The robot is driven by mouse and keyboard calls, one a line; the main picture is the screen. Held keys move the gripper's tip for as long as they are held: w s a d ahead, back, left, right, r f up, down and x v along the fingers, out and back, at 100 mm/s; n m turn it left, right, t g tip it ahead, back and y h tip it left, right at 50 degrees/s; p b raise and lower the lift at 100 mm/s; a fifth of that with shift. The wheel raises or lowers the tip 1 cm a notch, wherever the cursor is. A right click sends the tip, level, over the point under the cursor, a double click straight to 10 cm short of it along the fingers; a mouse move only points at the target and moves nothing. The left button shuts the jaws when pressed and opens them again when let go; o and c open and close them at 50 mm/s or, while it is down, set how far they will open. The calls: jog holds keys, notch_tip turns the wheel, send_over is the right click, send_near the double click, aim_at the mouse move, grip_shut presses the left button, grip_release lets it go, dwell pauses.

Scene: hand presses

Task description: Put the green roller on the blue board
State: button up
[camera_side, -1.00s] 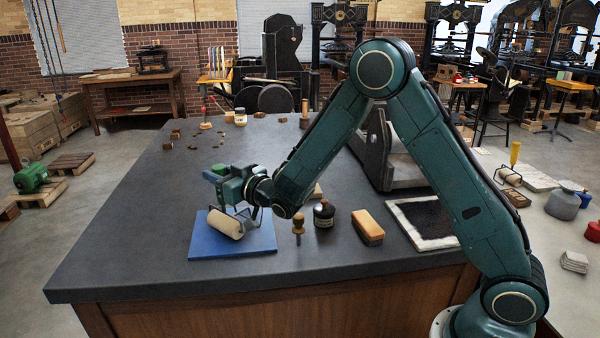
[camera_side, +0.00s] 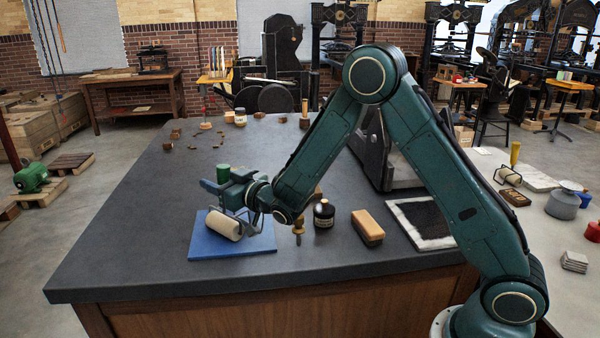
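The green roller has a green handle end (camera_side: 223,172), a dark wire frame and a cream cylinder (camera_side: 223,225). The blue board (camera_side: 205,249) lies flat near the front left of the dark table. The cream cylinder is over the board's left half and appears to touch it. My gripper (camera_side: 224,188) is above the board, with its fingers around the handle and the green end sticking up between them. It appears shut on the handle. The gripper hides the lower handle and part of the frame.
A wooden-handled tool (camera_side: 298,228), a dark bottle (camera_side: 324,214) and a tan block (camera_side: 367,226) stand right of the board. A black inked slab (camera_side: 425,222) lies farther right. The table left of the board is clear.

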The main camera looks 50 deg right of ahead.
jog(key=shift+r, duration=0.8)
jog(key=s, duration=0.7)
jog(key=shift+s, duration=0.15)
jog(key=shift+d+r, duration=0.1)
jog(key=shift+r, duration=0.05)
dwell(0.4)
jog(key=s+d+r+m+g+h, duration=0.4)
jog(key=s+d+r+g, duration=0.15)
jog(key=s+d, duration=0.35)
jog(key=s+a+n+g+y, duration=0.2)
jog(key=s+a+g, duration=0.1)
jog(key=s, duration=0.9)
jog(key=s+a+n+g+y, duration=0.2)
jog(key=s+a+g, duration=0.1)
jog(key=s, duration=1)
jog(key=shift+s+r+g, duration=0.25)
jog(key=shift+r+g, duration=0.1)
jog(key=shift+r, duration=0.1)
